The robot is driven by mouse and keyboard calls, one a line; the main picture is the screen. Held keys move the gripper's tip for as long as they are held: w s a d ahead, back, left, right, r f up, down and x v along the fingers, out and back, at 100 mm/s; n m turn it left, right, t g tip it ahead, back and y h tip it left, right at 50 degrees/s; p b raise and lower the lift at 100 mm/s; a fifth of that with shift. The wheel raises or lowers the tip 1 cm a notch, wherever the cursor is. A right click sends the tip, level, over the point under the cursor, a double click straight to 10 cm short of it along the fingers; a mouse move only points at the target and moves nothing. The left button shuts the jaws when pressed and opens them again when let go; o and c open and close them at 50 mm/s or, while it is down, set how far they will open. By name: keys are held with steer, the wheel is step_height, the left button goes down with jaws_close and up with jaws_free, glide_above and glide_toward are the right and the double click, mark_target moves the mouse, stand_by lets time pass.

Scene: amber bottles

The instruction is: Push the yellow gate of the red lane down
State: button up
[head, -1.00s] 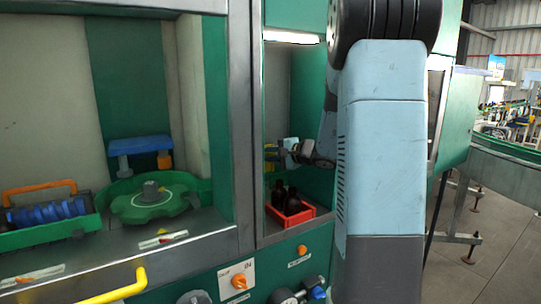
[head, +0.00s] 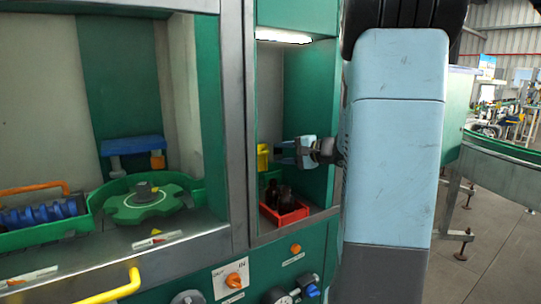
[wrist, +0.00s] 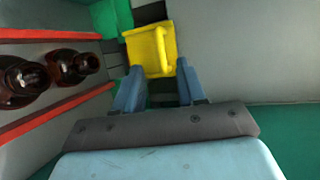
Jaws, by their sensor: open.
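The yellow gate (head: 262,157) shows in the head view at the left edge of the narrow bay, higher than the red lane (head: 282,218). In the wrist view the gate (wrist: 148,50) is a yellow block just beyond my fingertips. My gripper (head: 278,152) is open and empty. It is level with the gate, just to its right in the head view. Its blue fingers (wrist: 158,72) point at the gate; I cannot tell whether they touch it. Dark amber bottles (head: 283,196) stand in the red lane, and two bottles (wrist: 72,66) show left in the wrist view.
Red lane walls (wrist: 60,110) run along the left in the wrist view, and a green part (wrist: 112,18) lies beside the gate. A metal post (head: 240,120) divides the bay from the left bay with its green wheel (head: 143,204). My arm blocks the right.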

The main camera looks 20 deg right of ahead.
steer(key=shift+v, duration=2.65)
steer(key=shift+c, duration=0.3)
steer(key=shift+w+a+n, duration=0.1)
steer(key=shift+a+n, duration=0.15)
steer(key=shift+n, duration=0.05)
steer(key=shift+c, duration=1.4)
steer(key=a+n+g, duration=0.1)
steer(key=w+a+n+g, duration=0.1)
steer(key=a+n+g, duration=0.1)
steer(key=shift+a+r, duration=0.1)
steer(key=shift+a, duration=0.1)
jaws_close()
steer(key=w+a+r+n+g+h, duration=0.35)
steer(key=w+r+n+h, duration=0.3)
steer(key=r+n, duration=0.35)
steer(key=s+d+f+x, duration=0.1)
steer(key=x, duration=0.9)
steer(key=shift+f+n+h, duration=0.2)
steer(key=shift+n+h, duration=0.2)
steer(key=shift+h, duration=0.05)
